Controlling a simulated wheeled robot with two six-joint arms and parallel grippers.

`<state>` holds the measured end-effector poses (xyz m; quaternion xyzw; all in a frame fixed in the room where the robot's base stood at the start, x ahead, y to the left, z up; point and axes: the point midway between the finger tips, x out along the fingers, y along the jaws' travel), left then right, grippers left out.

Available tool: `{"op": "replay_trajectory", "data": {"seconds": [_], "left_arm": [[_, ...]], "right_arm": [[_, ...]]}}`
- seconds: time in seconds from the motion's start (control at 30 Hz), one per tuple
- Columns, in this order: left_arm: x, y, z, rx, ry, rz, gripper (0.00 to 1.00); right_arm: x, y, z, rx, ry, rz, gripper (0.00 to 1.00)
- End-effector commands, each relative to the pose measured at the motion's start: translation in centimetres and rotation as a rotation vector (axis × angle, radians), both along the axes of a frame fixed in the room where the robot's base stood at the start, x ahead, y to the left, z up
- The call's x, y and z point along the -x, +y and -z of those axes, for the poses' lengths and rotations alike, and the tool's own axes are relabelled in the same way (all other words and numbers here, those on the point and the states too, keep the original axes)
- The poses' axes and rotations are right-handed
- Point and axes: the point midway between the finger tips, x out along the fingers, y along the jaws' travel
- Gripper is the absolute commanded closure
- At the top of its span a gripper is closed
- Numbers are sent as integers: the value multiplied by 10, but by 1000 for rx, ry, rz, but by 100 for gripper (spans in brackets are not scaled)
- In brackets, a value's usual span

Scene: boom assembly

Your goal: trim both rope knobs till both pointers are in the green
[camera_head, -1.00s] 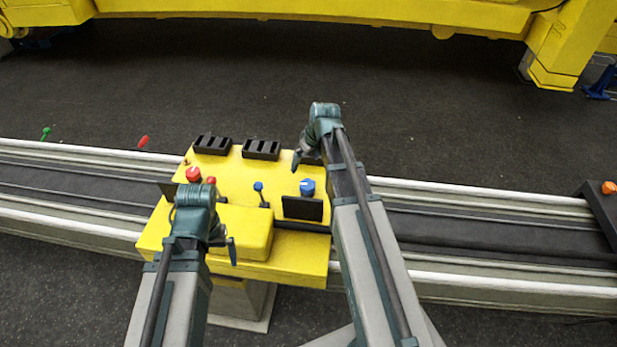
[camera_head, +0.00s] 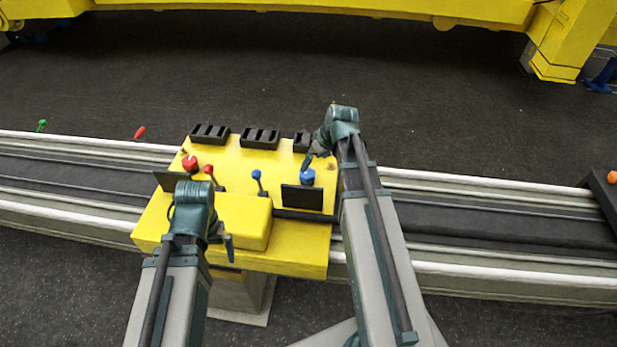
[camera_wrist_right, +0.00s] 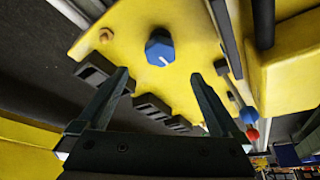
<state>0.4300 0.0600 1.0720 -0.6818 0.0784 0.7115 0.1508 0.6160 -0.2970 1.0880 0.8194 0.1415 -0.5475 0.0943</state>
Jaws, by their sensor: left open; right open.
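The yellow console (camera_head: 285,259) carries a red knob (camera_head: 190,163) at its left and a blue knob (camera_head: 307,177) at its right. In the right wrist view the blue knob (camera_wrist_right: 159,47) has a white mark and lies beyond the two open fingers. My right gripper (camera_head: 308,166) is open, close above the blue knob, and empty. The right wrist view shows its fingertips (camera_wrist_right: 158,76) apart. My left gripper (camera_head: 229,240) is open and empty over the front of the console. Dark panels stand by the knobs; I cannot make out pointers or green zones.
A red lever (camera_head: 209,171) and a blue lever (camera_head: 257,180) stand between the knobs. Black slotted blocks (camera_head: 260,138) line the console's back edge. A pale rail (camera_head: 480,189) runs behind the console, and a large yellow beam (camera_head: 300,9) spans the back.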

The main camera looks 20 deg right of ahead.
Motion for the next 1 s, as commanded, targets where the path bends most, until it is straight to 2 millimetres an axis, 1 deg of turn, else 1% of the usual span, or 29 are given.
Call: {"op": "replay_trajectory", "data": {"seconds": [0.03,0.4,0.5,0.63,0.9,0.97,1.0], "left_arm": [[0,0,16,0,0,2,0],[0,0,67,-1,0,7,0],[0,0,76,-1,0,6,0],[0,0,81,-1,0,6,0],[0,0,80,-1,0,5,0],[0,0,80,-1,0,5,0],[0,0,80,-1,0,5,0]], "right_arm": [[-4,1,16,0,0,-1,0],[-25,8,67,0,0,-1,0],[-29,10,76,0,0,0,0],[-31,11,81,0,0,0,0],[-32,11,80,0,0,0,0],[-32,11,80,0,0,0,9],[-31,11,80,0,0,0,16]]}}
